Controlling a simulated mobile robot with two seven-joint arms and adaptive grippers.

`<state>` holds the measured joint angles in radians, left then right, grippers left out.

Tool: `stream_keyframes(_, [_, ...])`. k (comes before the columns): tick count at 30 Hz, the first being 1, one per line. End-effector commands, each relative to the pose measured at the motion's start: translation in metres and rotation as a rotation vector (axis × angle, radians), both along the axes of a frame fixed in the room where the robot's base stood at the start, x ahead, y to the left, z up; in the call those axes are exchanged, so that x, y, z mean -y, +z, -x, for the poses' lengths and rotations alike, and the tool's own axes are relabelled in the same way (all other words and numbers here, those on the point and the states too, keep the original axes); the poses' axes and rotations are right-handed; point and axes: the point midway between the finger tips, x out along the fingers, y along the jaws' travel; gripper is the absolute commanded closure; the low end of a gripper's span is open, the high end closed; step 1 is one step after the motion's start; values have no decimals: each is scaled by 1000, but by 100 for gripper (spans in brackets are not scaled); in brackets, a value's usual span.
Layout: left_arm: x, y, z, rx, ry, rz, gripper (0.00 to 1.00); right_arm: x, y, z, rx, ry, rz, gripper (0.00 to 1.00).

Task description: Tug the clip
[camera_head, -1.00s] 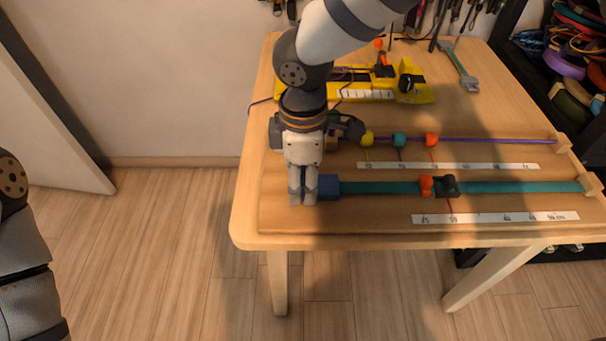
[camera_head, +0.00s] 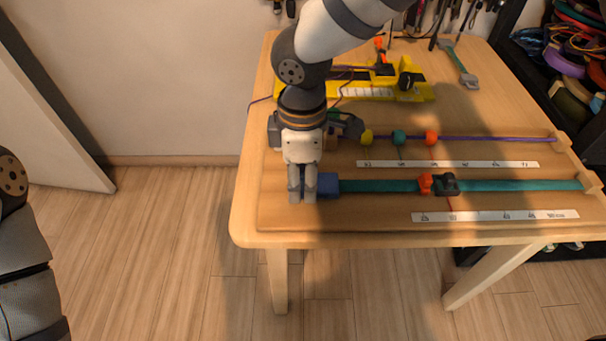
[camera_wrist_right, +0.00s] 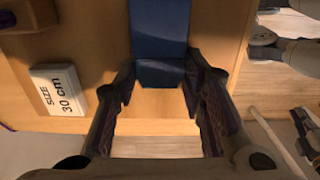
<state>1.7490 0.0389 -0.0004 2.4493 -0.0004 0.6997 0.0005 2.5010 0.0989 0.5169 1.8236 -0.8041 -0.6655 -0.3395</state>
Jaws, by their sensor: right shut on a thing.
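A blue clip (camera_head: 327,186) sits at the left end of the flat teal cord (camera_head: 380,186) near the table's front. It also shows in the right wrist view (camera_wrist_right: 160,35). My right gripper (camera_head: 302,192) points down at the clip's left end and is shut on it. In the wrist view its fingers (camera_wrist_right: 163,95) stand on both sides of the clip's near end. The teal cord runs straight to a wooden stop at the right. An orange marker (camera_head: 425,184) and a black piece (camera_head: 447,185) sit on it. My left gripper is out of view.
Behind lies a purple cord (camera_head: 490,139) with yellow, teal and orange beads. White scale strips (camera_head: 495,216) lie beside the cords. A yellow tool (camera_head: 350,88) and a wrench-like tool (camera_head: 462,65) are farther back. A "SIZE 30 cm" block (camera_wrist_right: 62,90) lies beside the gripper.

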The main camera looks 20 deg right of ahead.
Motion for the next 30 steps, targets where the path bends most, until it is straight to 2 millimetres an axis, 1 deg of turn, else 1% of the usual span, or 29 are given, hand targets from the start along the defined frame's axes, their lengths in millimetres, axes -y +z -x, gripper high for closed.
stream_keyframes(14, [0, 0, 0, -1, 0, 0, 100, -6, 1, -3, 8, 2, -10, 100])
stream_keyframes(29, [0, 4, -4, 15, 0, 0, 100, -4, 1, -3, 11, 4, -12, 100])
stream_keyframes(30, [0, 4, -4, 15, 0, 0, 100, -4, 1, -3, 11, 4, -12, 59])
